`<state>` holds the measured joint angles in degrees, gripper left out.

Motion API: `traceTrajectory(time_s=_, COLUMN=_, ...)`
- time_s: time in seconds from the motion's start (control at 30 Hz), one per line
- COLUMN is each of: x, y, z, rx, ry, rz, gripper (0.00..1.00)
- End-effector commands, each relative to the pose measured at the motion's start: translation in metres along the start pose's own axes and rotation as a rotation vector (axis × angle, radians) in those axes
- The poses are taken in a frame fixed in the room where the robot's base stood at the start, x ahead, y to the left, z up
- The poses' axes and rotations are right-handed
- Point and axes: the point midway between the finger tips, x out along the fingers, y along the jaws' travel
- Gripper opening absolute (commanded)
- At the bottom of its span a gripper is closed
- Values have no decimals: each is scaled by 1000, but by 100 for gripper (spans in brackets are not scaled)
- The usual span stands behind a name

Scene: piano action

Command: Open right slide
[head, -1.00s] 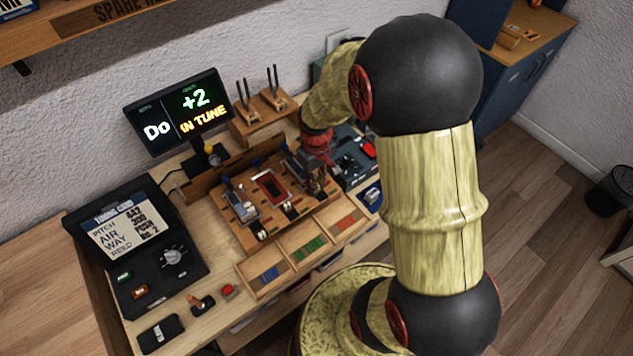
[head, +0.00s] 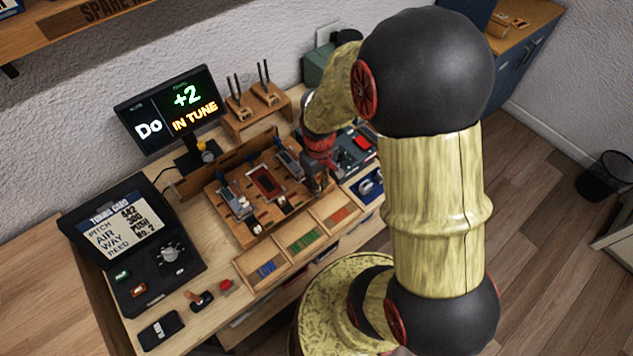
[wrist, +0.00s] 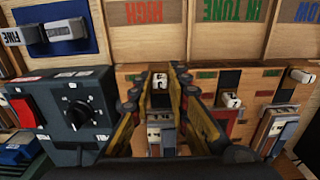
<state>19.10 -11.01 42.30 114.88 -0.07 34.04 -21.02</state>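The wooden action board (head: 222,214) lies on the bench in the head view, with several metal-and-wood slides on it. The right slide (head: 288,163) sits at the board's right side, partly hidden by my gripper (head: 316,186). In the wrist view, which faces the front trays, this slide's metal part (wrist: 160,132) shows between the fingers. Its small white knob (wrist: 159,81) lies between the fingertips of my gripper (wrist: 160,74). The fingers look apart, with a narrow gap on each side of the knob. Contact with the knob cannot be told.
A dark box (wrist: 75,112) with a red switch and dial stands close beside the gripper. Other white knobs (wrist: 230,100) sit along the board. Sorting trays (head: 305,240) line the front. Tuning forks (head: 265,80) stand behind.

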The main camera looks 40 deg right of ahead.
Motion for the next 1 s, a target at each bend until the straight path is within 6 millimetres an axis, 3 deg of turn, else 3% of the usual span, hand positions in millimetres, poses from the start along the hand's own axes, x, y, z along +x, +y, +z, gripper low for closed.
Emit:
traceTrajectory(time_s=0.23, x=0, y=0, z=-1, rx=0, ry=2, rz=0, gripper=33)
traceTrajectory(time_s=0.6, x=-4, y=0, z=-2, rx=0, ry=5, rz=1, gripper=33)
traceTrajectory(time_s=0.77, x=-25, y=1, z=-3, rx=0, ry=7, rz=2, gripper=33)
traceTrajectory(time_s=1.0, x=-75, y=1, z=-3, rx=1, ry=8, rz=3, gripper=33)
